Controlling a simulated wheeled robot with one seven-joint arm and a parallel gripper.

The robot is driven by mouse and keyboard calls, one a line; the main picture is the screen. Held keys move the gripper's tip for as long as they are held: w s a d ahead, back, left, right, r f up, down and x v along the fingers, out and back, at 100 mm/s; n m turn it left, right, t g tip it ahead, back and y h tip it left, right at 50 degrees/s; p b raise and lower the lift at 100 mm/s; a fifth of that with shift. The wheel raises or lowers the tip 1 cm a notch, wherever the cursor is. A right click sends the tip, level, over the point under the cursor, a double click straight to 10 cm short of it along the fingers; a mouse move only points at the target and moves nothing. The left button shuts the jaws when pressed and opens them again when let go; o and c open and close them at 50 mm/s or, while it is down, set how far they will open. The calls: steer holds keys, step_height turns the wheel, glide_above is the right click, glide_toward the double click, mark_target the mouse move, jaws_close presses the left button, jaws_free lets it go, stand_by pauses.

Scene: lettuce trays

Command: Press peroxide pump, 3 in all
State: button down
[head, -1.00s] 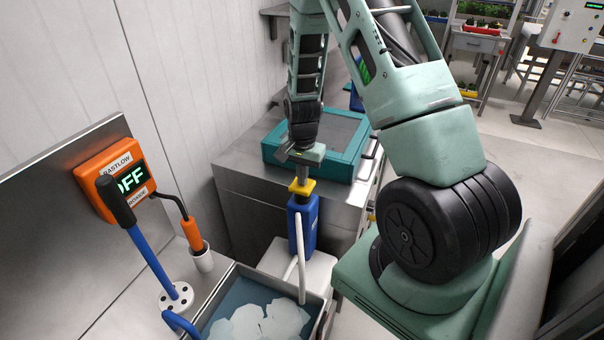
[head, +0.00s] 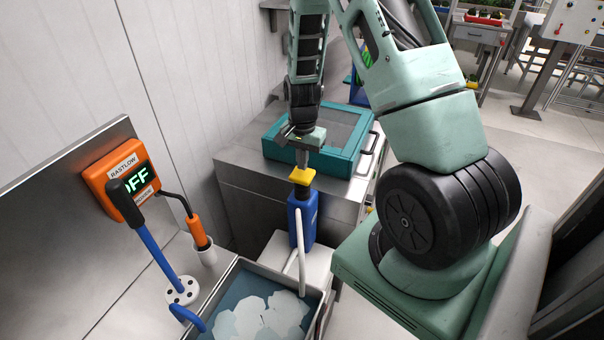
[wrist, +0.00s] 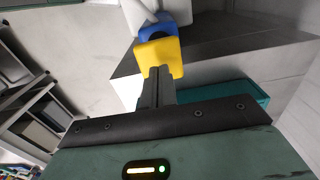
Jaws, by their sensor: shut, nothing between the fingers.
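The peroxide pump is a blue bottle (head: 303,222) with a yellow pump head (head: 302,177) and a white spout tube (head: 300,238) hanging down in front. It stands upright on a white block beside the steel cabinet. My gripper (head: 302,164) points down with its fingers shut and empty, right over the yellow head. The tips look in contact with it or very close; I cannot tell which. In the wrist view the yellow head (wrist: 160,58) lies just past the shut fingertips (wrist: 159,72), with the blue bottle (wrist: 157,27) beyond.
A basin (head: 318,303) with water and pale pieces is in front of the pump. A blue-handled probe stands at left. A teal tray (head: 277,157) sits on the cabinet behind my gripper.

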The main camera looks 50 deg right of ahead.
mark_target(302, 173)
steer(key=shift+f+b, duration=2.5)
steer(key=shift+f, duration=0.85)
steer(key=shift+r, duration=0.15)
steer(key=shift+r+p, duration=2.65)
steer(key=shift+r, duration=0.55)
steer(key=shift+r, duration=0.1)
step_height(302, 173, up, 6)
steer(key=p, duration=0.4)
steer(key=shift+p, duration=0.35)
